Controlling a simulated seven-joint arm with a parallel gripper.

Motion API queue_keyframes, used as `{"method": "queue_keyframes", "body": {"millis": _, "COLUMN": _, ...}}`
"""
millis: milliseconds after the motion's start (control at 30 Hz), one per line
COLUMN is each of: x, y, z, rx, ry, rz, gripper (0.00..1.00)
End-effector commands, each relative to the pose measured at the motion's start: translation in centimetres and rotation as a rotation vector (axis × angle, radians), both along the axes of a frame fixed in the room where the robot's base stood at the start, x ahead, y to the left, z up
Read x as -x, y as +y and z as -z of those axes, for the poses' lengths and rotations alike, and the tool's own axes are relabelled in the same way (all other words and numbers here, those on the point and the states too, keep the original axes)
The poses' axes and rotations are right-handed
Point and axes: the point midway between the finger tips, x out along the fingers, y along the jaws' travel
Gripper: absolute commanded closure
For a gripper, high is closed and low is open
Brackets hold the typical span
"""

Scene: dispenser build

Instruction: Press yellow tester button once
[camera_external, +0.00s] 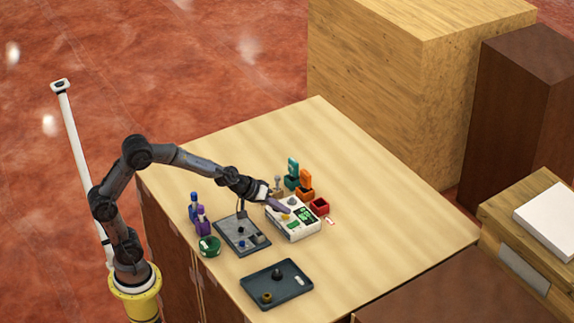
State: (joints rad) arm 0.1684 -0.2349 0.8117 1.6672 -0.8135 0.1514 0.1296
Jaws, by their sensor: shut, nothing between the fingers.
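A white tester box (297,229) with green and dark panels stands near the middle of the table. A small yellow button (285,217) shows on its top, on the left part. My gripper (286,207) is shut and empty, with its tips low over the tester's back left part, close to the yellow button. I cannot tell from this view whether the tips touch the button.
A grey fixture plate (237,236) lies left of the tester, and a dark tray (283,291) with small parts lies in front. Blue and purple bottles (203,221), a green round dish (209,247), teal (292,172) and orange (306,183) holders and a red bin (320,206) stand around. The table's right side is clear.

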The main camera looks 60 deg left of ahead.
Motion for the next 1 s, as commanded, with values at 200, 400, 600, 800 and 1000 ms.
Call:
{"method": "queue_keyframes", "body": {"millis": 200, "x": 0.0, "y": 0.0, "z": -0.6, "rx": 0.000, "ry": 0.000, "rz": 0.000, "gripper": 1.00}}
{"method": "queue_keyframes", "body": {"millis": 400, "x": 0.0, "y": 0.0, "z": -0.7, "rx": 0.000, "ry": 0.000, "rz": 0.000, "gripper": 1.00}}
{"method": "queue_keyframes", "body": {"millis": 600, "x": 0.0, "y": 0.0, "z": -1.4, "rx": 0.000, "ry": -0.002, "rz": 0.001, "gripper": 1.00}}
{"method": "queue_keyframes", "body": {"millis": 800, "x": 0.0, "y": 0.0, "z": -3.1, "rx": 0.000, "ry": -0.002, "rz": 0.001, "gripper": 1.00}}
{"method": "queue_keyframes", "body": {"millis": 1000, "x": 0.0, "y": 0.0, "z": -4.9, "rx": 0.001, "ry": -0.003, "rz": 0.002, "gripper": 1.00}}
